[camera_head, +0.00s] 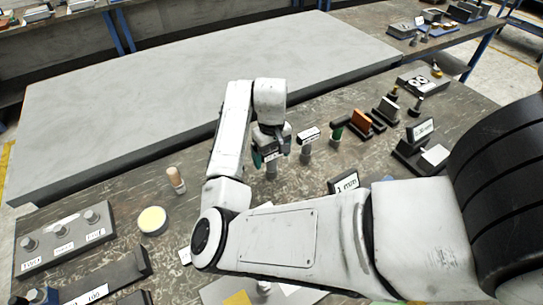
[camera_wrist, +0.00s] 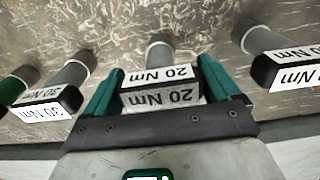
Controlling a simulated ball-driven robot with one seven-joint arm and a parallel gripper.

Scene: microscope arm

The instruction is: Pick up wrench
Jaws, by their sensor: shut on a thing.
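The wrench is a grey cylinder with a black block head and white labels reading "20 Nm" (camera_wrist: 160,88). It stands between the teal fingers of my gripper (camera_wrist: 160,95) in the wrist view. The fingers are shut on the sides of its head. In the head view, my gripper (camera_head: 271,155) is low over the dark workbench, and the grey shaft of the wrench (camera_head: 271,171) shows below it. The head of the wrench is mostly hidden there by my gripper. I cannot tell whether its base touches the bench.
A similar "30 Nm" tool (camera_wrist: 50,100) stands close on the left in the wrist view, and another labelled tool (camera_wrist: 285,68) on the right. A wooden-handled item (camera_head: 176,180) and a round yellowish dish (camera_head: 152,221) are left in the head view. A pale slab (camera_head: 200,90) lies behind.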

